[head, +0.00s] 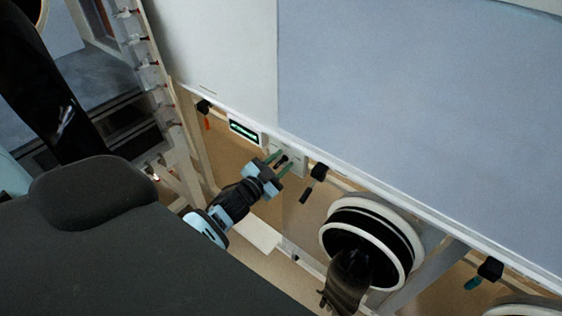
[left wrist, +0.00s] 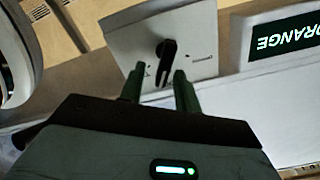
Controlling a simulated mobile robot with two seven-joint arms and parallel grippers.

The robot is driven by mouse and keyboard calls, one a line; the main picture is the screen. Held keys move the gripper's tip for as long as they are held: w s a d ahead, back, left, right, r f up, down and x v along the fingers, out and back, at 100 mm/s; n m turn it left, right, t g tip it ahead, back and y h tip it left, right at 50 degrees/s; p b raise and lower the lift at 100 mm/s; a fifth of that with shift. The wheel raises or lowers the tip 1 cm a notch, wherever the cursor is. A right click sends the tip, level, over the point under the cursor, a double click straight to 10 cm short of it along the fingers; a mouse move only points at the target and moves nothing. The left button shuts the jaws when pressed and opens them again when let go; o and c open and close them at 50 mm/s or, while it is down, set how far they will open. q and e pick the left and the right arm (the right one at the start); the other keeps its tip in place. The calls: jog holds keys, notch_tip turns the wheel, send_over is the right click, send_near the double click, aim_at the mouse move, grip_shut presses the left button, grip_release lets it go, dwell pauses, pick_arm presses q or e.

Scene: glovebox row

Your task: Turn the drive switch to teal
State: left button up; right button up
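The drive switch is a black knob (left wrist: 167,58) on a pale plate (left wrist: 196,32), with small dark marks around it. In the head view the plate (head: 298,152) sits under the front rail of the glovebox. My left gripper (head: 286,158) reaches up to it from the lower left. In the left wrist view the two green fingers of my left gripper (left wrist: 159,72) stand apart, with the knob showing between and just beyond their tips. I cannot tell whether they touch it. A lit display (left wrist: 285,42) beside the plate reads ORANGE, upside down in this view. My right gripper is not in view.
A round glove port (head: 398,212) with a dark glove hanging from it is right of the switch. Black fittings with hanging tips line the rail: orange (head: 207,122), black (head: 306,192) and teal (head: 473,283). A pale frame (head: 190,165) stands at left.

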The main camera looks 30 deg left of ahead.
pick_arm(q)
jog(key=s, duration=0.7)
jog(key=shift+s+a, duration=0.2)
jog(key=shift+a, duration=0.1)
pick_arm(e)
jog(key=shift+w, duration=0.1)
